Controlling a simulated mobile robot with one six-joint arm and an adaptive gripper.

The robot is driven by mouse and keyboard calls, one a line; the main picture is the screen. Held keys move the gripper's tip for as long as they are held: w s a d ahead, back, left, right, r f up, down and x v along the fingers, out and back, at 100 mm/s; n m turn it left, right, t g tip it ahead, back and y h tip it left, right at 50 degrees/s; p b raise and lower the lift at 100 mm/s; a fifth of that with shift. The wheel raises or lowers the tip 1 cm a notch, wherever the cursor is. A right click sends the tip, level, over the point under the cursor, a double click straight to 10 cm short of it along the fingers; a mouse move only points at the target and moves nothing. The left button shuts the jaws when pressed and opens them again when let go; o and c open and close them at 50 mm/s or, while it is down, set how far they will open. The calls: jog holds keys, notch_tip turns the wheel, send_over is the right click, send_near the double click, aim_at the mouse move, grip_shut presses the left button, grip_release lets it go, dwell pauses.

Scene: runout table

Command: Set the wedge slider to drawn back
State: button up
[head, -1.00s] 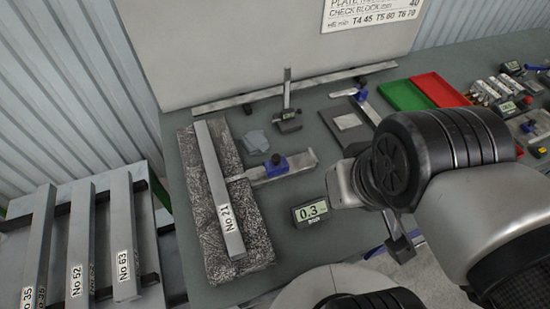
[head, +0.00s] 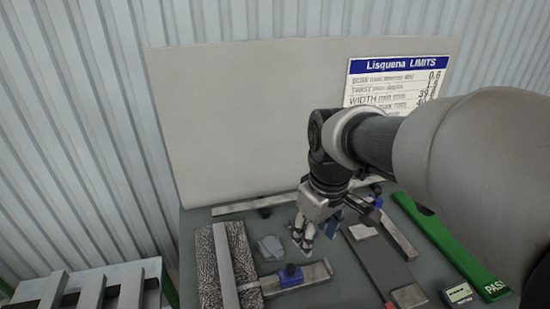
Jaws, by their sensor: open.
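A blue slider block (head: 291,273) sits on a flat steel strip (head: 316,272) whose left end meets the speckled stone block (head: 208,272). It looks like the wedge slider, though a second blue block (head: 376,201) shows farther back on the right. My gripper (head: 313,237) points down over the table, behind and slightly right of the near blue block. Its fingers are apart and hold nothing I can make out. It appears clear of the near blue block. The upright gauge at the back is hidden or merged with the gripper.
A steel bar (head: 226,262) lies on the stone block. Small grey pieces (head: 270,247) lie between it and my gripper. A dark strip (head: 375,262), a green PASS strip (head: 445,237) and a small display (head: 458,293) are to the right. A tall grey panel (head: 240,120) stands behind.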

aim_at(291, 267)
jog(key=w+a+f+n+g+p, duration=0.2)
jog(key=w+a+f+n, duration=0.15)
jog(key=w+f, duration=0.4)
jog(key=f+b, duration=0.1)
jog(key=f, duration=0.4)
jog(key=f+b, duration=0.1)
jog(key=f, duration=0.4)
jog(key=w+f+b, duration=0.1)
jog(key=f+b, duration=0.1)
jog(key=f, duration=0.4)
jog(key=shift+d, duration=0.2)
grip_shut()
